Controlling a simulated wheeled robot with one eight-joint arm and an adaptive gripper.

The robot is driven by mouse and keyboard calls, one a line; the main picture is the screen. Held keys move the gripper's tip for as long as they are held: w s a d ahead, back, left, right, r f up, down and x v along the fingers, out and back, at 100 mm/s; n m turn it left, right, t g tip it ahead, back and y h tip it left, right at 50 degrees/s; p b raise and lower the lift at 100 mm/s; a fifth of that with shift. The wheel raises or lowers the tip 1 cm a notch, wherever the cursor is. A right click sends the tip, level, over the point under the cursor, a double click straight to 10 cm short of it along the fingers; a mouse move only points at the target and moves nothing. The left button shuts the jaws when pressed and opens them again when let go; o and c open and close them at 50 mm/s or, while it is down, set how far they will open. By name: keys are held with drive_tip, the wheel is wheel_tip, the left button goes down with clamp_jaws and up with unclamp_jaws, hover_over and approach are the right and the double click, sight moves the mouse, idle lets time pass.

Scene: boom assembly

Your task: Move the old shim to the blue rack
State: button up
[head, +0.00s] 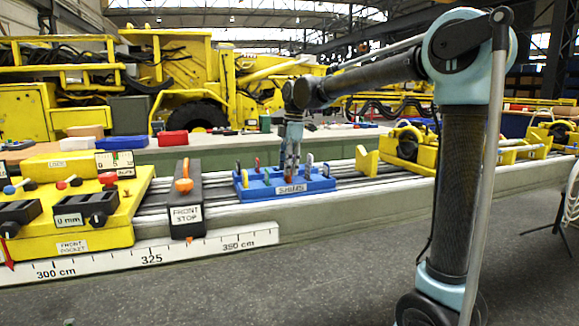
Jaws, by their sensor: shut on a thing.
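The blue rack (325,184), labelled SHIMS, sits on the grey rails in the middle of the head view. Several small upright pieces of different colours stand in it, among them yellow, green and white ones. My gripper (290,172) points down over the middle of the rack and is shut. A small reddish-brown piece (289,179) shows right at its fingertips, just above the label; it looks like the old shim. It is too small to tell whether the piece is seated in a slot or held just above it. My fingers hide part of the rack's middle.
A dark FRONT STOP block (187,200) with an orange knob stands left of the rack. A yellow FRONT POCKET unit (75,230) is farther left. Yellow fittings (410,150) stand on the rails to the right. A white ruler (150,255) runs along the front edge.

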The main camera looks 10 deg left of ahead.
drive_tip(key=o, duration=1)
